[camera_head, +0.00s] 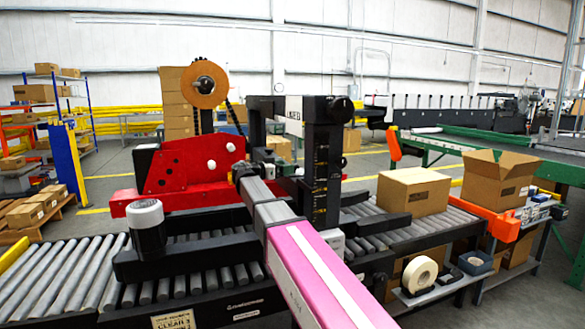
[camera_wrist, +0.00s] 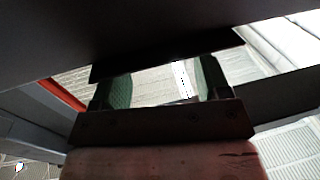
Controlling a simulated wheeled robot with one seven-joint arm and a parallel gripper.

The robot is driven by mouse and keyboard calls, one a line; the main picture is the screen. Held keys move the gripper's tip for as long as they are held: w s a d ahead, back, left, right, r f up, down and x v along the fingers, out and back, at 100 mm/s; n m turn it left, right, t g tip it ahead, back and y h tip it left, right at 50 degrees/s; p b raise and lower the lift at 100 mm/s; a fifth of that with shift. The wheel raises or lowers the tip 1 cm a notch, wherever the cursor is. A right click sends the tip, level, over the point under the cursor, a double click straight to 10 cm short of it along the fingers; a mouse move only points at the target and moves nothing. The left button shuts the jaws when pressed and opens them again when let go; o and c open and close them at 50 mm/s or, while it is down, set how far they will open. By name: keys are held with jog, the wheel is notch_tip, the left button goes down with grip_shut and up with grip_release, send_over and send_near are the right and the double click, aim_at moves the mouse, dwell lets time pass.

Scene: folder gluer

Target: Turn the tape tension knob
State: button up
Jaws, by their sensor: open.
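The carton sealer has a red side plate (camera_head: 185,165) with two white round knobs, an upper one (camera_head: 231,147) and a lower one (camera_head: 211,164). A brown tape roll (camera_head: 204,84) stands above the plate on a black post. A black knob (camera_head: 342,105) sits atop the machine's dark column. I cannot tell which of these is the tape tension knob. My arm reaches toward the red plate; my gripper (camera_head: 241,172) is close to its right end, small and partly hidden. In the wrist view my gripper (camera_wrist: 163,86) is open, its green pads apart, with no knob visible between them.
The roller conveyor (camera_head: 60,275) runs under the machine. A white-capped black post (camera_head: 146,225) stands left of my arm. A closed carton (camera_head: 413,191) lies on the rollers at right, an open carton (camera_head: 497,178) beyond it. Dark machine parts crowd my gripper.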

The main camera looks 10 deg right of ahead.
jog(key=shift+x, duration=1.8)
jog(key=c, duration=0.9)
jog(key=shift+o, duration=0.2)
jog(key=shift+s+t, duration=0.1)
jog(key=shift+t, duration=0.2)
jog(key=n+t+y, duration=0.1)
jog(key=n+t, duration=0.1)
jog(key=n+t+y, duration=0.1)
jog(key=t+y, duration=0.1)
jog(key=shift+s+d+n+t, duration=0.15)
jog(key=shift+s+n+t, duration=0.15)
jog(key=shift+n, duration=0.1)
jog(key=n+t+y, duration=0.2)
jog(key=y, duration=0.1)
jog(key=n+t+y, duration=0.2)
jog(key=n+y, duration=0.1)
jog(key=shift+w+t, duration=0.1)
jog(key=shift+t, duration=0.3)
jog(key=shift+n+y, duration=0.3)
jog(key=shift+y, duration=0.2)
